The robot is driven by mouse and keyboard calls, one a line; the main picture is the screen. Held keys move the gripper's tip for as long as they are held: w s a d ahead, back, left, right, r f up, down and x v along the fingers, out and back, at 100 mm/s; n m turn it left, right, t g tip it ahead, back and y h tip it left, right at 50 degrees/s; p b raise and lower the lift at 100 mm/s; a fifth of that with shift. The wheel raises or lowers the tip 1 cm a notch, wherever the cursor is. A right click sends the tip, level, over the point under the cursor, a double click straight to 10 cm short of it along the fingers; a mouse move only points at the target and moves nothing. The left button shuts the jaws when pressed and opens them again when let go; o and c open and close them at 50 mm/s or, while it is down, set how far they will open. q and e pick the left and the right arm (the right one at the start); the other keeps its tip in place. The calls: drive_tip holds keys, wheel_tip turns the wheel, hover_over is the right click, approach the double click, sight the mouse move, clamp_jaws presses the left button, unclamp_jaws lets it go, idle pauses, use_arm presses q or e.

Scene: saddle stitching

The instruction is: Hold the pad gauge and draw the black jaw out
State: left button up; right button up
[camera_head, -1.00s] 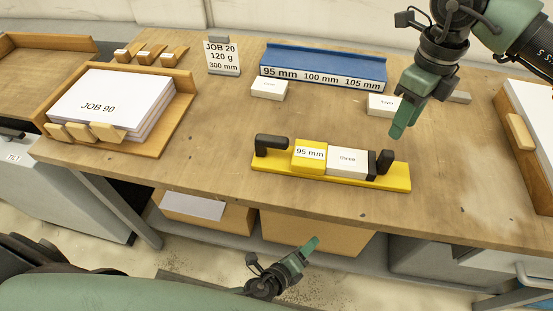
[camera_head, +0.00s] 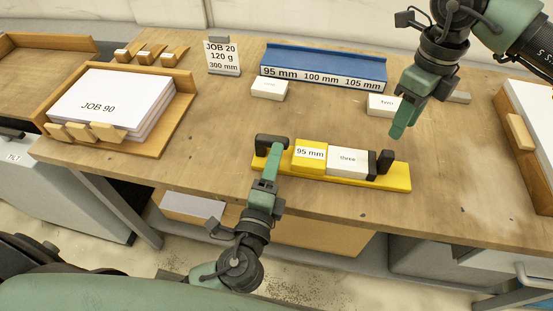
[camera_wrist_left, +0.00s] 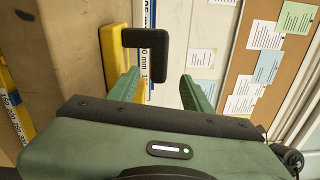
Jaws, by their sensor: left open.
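The pad gauge (camera_head: 330,172) is a yellow bar lying on the bench. It carries a yellow block marked 95 mm (camera_head: 310,153), a white pad marked three (camera_head: 347,161) against it, and upright black pieces (camera_head: 384,162) at its right end, which look like the black jaw. A black hooked grip (camera_head: 272,143) stands at its left end; it also shows in the left wrist view (camera_wrist_left: 146,40). My left gripper (camera_head: 266,155) is open at this grip, whose end reaches between the fingers (camera_wrist_left: 160,88). My right gripper (camera_head: 402,125) hangs above the bench, behind the gauge's right end.
A blue rack (camera_head: 322,60) stands at the back, with white pads (camera_head: 269,88) before it, one (camera_head: 380,105) beside my right gripper. A JOB 20 card (camera_head: 222,57) and a JOB 90 paper tray (camera_head: 178,125) are at left. Bench in front of the rack is mostly clear.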

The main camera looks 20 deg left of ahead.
sight(284, 136)
use_arm(q)
drive_tip(key=shift+w+d+n, duration=0.1)
drive_tip(key=shift+w+n, duration=0.25)
drive_tip(key=shift+n, duration=0.45)
drive_tip(key=shift+w, duration=0.35)
drive_tip(key=w, duration=0.7)
drive_tip(key=shift+a, duration=0.2)
clamp_jaws()
drive_tip(key=shift+f, duration=0.1)
